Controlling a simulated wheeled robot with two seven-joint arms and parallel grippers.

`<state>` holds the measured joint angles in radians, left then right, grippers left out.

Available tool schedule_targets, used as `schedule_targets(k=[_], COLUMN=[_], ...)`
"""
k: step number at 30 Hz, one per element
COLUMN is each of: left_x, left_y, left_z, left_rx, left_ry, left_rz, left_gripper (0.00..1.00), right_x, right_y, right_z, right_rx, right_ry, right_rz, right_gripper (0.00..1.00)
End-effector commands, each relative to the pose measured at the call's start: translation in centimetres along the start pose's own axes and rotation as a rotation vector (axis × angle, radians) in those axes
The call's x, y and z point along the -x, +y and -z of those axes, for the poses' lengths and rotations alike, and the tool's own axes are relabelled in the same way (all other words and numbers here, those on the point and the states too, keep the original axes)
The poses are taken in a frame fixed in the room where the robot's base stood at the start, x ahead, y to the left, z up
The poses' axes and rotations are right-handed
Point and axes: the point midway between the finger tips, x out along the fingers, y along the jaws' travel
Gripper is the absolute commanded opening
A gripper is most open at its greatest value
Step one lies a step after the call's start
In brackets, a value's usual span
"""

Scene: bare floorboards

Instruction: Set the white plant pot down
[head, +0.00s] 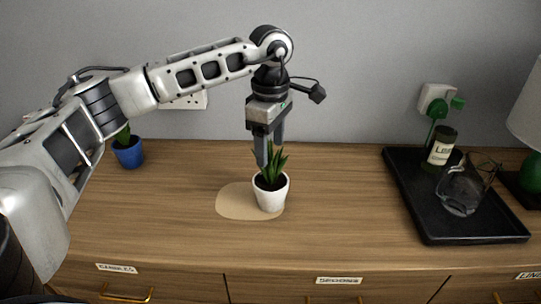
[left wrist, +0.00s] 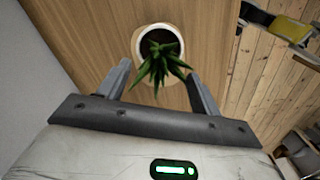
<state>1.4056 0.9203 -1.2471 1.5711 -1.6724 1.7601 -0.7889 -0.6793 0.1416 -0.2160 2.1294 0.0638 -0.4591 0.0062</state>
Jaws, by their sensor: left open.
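The white plant pot (head: 271,194) holds a spiky green plant and stands upright on the wooden dresser top, on the right part of a pale oval patch (head: 236,203). It also shows in the left wrist view, where the pot's white rim (left wrist: 139,38) lies beyond the fingertips. My left gripper (head: 267,160) points down just above and behind the pot. Its fingers are apart, with the leaves between them in the left wrist view (left wrist: 163,82), and it does not grip the pot. My right gripper is not in view.
A blue pot (head: 128,152) with a plant stands at the left, partly behind my arm. A black tray (head: 475,232) at the right holds a labelled dark jar (head: 441,148) and a tilted clear glass (head: 462,190). A lamp (head: 528,120) is at the right edge. The dresser's front middle is clear.

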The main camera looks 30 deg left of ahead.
Motion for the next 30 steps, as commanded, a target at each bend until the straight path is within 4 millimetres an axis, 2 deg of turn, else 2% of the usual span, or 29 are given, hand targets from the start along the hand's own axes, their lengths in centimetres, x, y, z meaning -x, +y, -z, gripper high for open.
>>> schedule_targets(k=[1, 6, 12, 17, 30], left_x=[1.3, 4.9, 7.6, 8.4, 8.4], left_y=[0.1, 0.1, 0.1, 0.0, 0.0], left_z=[-0.1, -0.1, 0.0, -0.1, 0.0], left_rx=[0.0, 0.0, 0.0, -0.001, 0.0], left_ry=[-0.001, -0.001, 0.001, 0.001, 0.001], left_rz=[-0.005, -0.003, 0.0, 0.001, 0.001], left_gripper=[0.65, 0.65, 0.65, 0.65, 0.65], right_x=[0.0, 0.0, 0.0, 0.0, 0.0], right_y=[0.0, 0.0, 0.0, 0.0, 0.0], right_z=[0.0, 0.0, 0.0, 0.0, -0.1], right_rx=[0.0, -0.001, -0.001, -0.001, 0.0], right_ry=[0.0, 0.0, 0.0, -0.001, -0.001], right_rz=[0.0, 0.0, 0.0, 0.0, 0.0], right_gripper=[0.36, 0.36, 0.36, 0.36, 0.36])
